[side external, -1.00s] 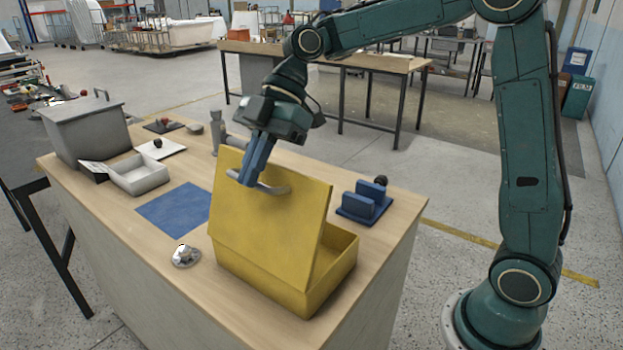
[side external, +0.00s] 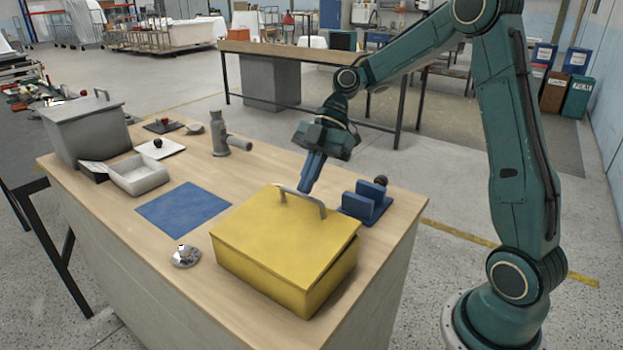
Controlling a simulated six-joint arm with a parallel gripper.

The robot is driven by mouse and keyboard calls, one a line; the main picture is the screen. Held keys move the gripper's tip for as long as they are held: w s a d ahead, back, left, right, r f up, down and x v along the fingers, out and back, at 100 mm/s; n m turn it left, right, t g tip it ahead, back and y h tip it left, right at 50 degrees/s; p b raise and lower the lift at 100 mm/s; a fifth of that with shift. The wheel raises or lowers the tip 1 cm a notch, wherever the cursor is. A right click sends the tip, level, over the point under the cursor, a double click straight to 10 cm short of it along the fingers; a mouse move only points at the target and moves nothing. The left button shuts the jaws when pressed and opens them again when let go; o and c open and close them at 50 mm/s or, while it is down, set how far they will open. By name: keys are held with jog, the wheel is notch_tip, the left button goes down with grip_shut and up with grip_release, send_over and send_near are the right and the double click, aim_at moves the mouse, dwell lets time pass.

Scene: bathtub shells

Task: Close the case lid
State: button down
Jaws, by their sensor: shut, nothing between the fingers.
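The yellow case (side external: 325,285) stands on the front part of the wooden bench. Its lid (side external: 270,240) lies almost flat over the box, with a narrow dark gap showing along the right side. A grey arched handle (side external: 300,195) stands on the lid near its far edge. My gripper (side external: 305,188) is shut and empty, pointing down at the far edge of the lid, right by the handle. I cannot tell whether the fingertips touch the handle or lid.
A blue block fixture (side external: 367,205) stands close behind the case on the right. A blue mat (side external: 184,208) and a shiny metal part (side external: 185,257) lie left of the case. A grey valve-like fitting (side external: 222,138), an open tray (side external: 140,175) and a grey lidded bin (side external: 88,130) stand farther back.

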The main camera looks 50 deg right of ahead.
aim_at(309, 210)
jog(key=f, duration=0.1)
jog(key=d+f+y, duration=0.1)
jog(key=shift+d+f, duration=0.25)
jog(key=shift+f, duration=0.15)
jog(key=shift+s+d+f+y, duration=0.1)
jog(key=shift+d+f+y, duration=0.05)
jog(key=shift+f+y, duration=0.45)
jog(key=shift+s+d+f+y, duration=0.15)
jog(key=shift+f+y, duration=0.25)
jog(key=shift+f, duration=0.3)
jog(key=shift+w+a+r+h, duration=0.1)
jog(key=shift+a+r+h, duration=0.3)
jog(key=shift+r, duration=0.3)
jog(key=shift+a+r+h, duration=0.15)
jog(key=shift+r+h, duration=0.3)
jog(key=shift+r, duration=0.2)
jog(key=shift+w+a+r+h, duration=0.1)
jog(key=shift+a+r+h, duration=0.3)
jog(key=shift+r, duration=0.3)
jog(key=a+r, duration=0.8)
jog(key=a+h, duration=0.3)
jog(key=a, duration=1.5)
jog(key=shift+a+r, duration=0.25)
jog(key=shift+r, duration=0.15)
